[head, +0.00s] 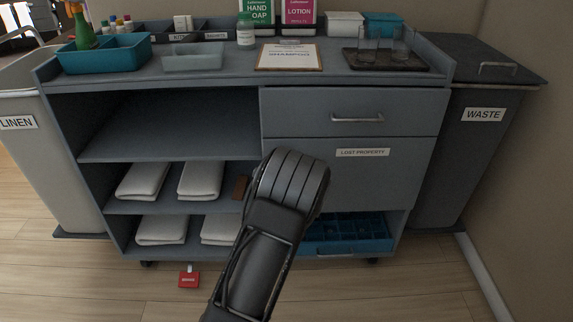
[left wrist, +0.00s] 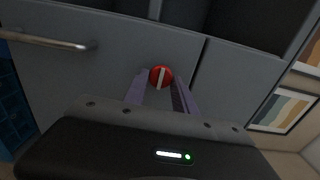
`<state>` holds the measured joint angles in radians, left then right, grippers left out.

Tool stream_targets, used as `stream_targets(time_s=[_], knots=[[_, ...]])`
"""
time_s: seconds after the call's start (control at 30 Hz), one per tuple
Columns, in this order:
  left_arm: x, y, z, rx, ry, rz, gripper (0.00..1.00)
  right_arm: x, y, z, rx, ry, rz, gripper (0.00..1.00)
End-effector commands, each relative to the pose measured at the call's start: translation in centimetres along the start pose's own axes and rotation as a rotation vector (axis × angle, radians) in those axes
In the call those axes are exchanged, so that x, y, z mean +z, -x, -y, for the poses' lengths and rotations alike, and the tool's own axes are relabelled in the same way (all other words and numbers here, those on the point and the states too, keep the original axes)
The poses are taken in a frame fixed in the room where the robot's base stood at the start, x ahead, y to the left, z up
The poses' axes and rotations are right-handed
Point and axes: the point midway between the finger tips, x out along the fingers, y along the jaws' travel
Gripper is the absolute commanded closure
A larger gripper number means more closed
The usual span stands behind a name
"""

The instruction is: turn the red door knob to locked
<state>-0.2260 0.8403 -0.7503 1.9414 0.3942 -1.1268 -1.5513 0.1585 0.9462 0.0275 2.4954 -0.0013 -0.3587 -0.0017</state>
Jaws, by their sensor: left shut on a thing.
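The red door knob (left wrist: 161,77) is a small round disc with a pale bar across it, on a grey cart front in the left wrist view. The bar stands nearly upright, tilted slightly. My left gripper (left wrist: 161,84) has one finger on each side of the knob and is shut on it. In the head view a dark arm of mine rises from the bottom centre in front of the cart. It hides the knob and the fingertips there. My right gripper is not in view.
The grey cart has a drawer handle (head: 357,118), a "Lost Property" label (head: 362,153) and shelves with folded white towels (head: 143,181). A blue tray (head: 350,246) sits low right. A waste bin (head: 480,140) stands at right. A red tag (head: 188,280) is at the lower left.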

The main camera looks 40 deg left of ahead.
Motion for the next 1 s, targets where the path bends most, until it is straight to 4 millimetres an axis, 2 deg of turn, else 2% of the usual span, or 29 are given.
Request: stream_targets(time_s=[0.07,0.1,0.3,0.67,0.77,1.0], knots=[[0.0,0.0,0.0,0.001,-0.001,-0.001,1.00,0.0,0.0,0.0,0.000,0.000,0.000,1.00],[0.0,0.0,0.0,0.001,-0.001,-0.001,0.64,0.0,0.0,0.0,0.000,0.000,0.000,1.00],[0.0,0.0,0.0,0.001,0.000,0.000,0.48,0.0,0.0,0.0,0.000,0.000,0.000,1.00],[0.0,0.5,0.0,0.001,0.001,-0.001,0.47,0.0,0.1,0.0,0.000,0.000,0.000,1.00],[0.0,1.5,0.0,0.002,0.001,-0.001,0.47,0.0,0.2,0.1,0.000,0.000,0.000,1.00],[-0.1,5.4,0.0,0.003,0.001,-0.001,0.47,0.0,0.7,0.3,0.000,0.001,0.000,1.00]])
